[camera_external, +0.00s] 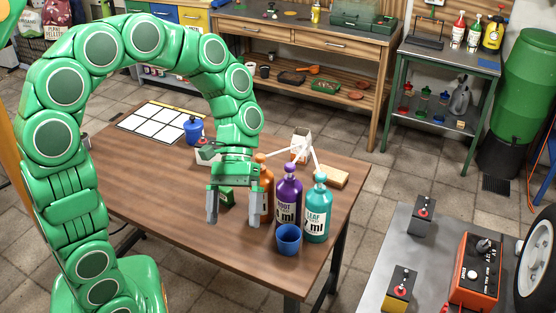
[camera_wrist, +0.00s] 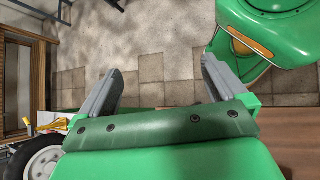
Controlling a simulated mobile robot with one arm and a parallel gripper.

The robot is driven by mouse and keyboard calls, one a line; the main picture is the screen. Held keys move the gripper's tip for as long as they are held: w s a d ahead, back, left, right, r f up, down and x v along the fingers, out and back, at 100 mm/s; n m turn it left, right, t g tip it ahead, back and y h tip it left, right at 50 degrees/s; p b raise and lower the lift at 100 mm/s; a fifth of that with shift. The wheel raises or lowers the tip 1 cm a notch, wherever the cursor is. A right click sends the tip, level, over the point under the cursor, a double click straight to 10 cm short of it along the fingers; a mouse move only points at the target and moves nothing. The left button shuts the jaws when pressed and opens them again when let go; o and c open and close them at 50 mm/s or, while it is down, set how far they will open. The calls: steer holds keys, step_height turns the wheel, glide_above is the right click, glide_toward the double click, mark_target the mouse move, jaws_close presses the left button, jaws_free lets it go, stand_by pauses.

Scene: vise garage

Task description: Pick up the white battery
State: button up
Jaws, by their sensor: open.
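My gripper (camera_external: 233,221) is open over the wooden table, fingers pointing down, left of the bottles. In the wrist view its two fingers (camera_wrist: 161,66) stand apart with only floor tiles showing between them. I cannot pick out a white battery with certainty. Two block-shaped units, one dark (camera_external: 422,216) and one black and yellow (camera_external: 399,291), sit on the grey bench at the lower right, far from my gripper.
An orange bottle (camera_external: 266,185), purple bottle (camera_external: 288,195), teal bottle (camera_external: 316,213) and blue cup (camera_external: 289,239) stand right of my gripper. A red device (camera_external: 475,272) and wheel (camera_external: 540,268) occupy the grey bench. The table's front left is clear.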

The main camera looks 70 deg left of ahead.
steer(key=w+a+n+t+h, duration=0.3)
steer(key=w+a+h, duration=0.15)
steer(key=a, duration=0.45)
steer(key=w+a+n+t+h, duration=0.3)
steer(key=w+a, duration=0.3)
steer(key=a, duration=0.2)
steer(key=n+t+y, duration=0.4)
steer(key=n+t, duration=0.4)
steer(key=n, duration=0.1)
glide_above(204, 141)
steer(key=w+d, duration=0.3)
steer(key=d, duration=0.4)
steer(key=w+d, duration=0.3)
steer(key=d, duration=0.4)
step_height(204, 141, down, 11)
steer(key=s+a+f+n+y, duration=0.1)
steer(key=s+a+f+n, duration=0.1)
steer(key=a, duration=0.3)
steer(key=s+a+f+n+y, duration=0.2)
steer(key=s+a+f, duration=0.2)
steer(key=a, duration=0.2)
steer(key=s+a+f+n+t+y, duration=0.1)
steer(key=s+a+f+y, duration=0.1)
steer(key=a, duration=0.3)
steer(key=shift+s+a+f+n, duration=0.2)
steer(key=shift+s+f, duration=0.05)
steer(key=shift+s, duration=0.2)
steer(key=shift+s+a+f+n, duration=0.2)
steer(key=shift+s, duration=0.25)
steer(key=shift+x, duration=3.85)
